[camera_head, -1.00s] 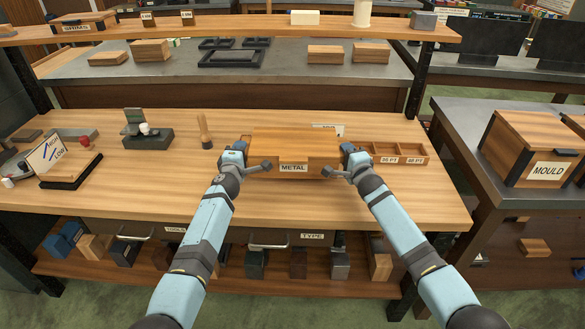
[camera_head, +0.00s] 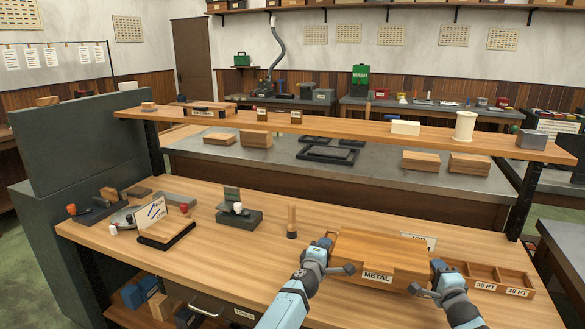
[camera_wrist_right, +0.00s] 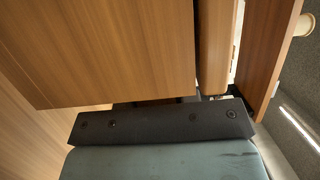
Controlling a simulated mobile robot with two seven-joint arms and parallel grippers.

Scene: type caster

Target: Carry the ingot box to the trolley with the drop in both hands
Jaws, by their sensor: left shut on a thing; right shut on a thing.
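The wooden box labelled METAL (camera_head: 380,252) is between my two grippers at the front right of the wooden bench (camera_head: 160,262). My left gripper (camera_head: 331,256) is shut on its left side, and my right gripper (camera_head: 431,278) is shut on its right side. In the right wrist view the box's wood (camera_wrist_right: 120,45) fills the upper left, close against my dark gripper (camera_wrist_right: 165,122). I cannot tell whether the box rests on the bench or is just clear of it. No trolley can be made out.
A divided tray labelled 36 PT and 48 PT (camera_head: 487,279) sits right of the box. A wooden-handled tool (camera_head: 292,222) and a dark block stand (camera_head: 239,217) are to the left. A raised shelf (camera_head: 350,131) runs behind the bench. Green floor shows at right.

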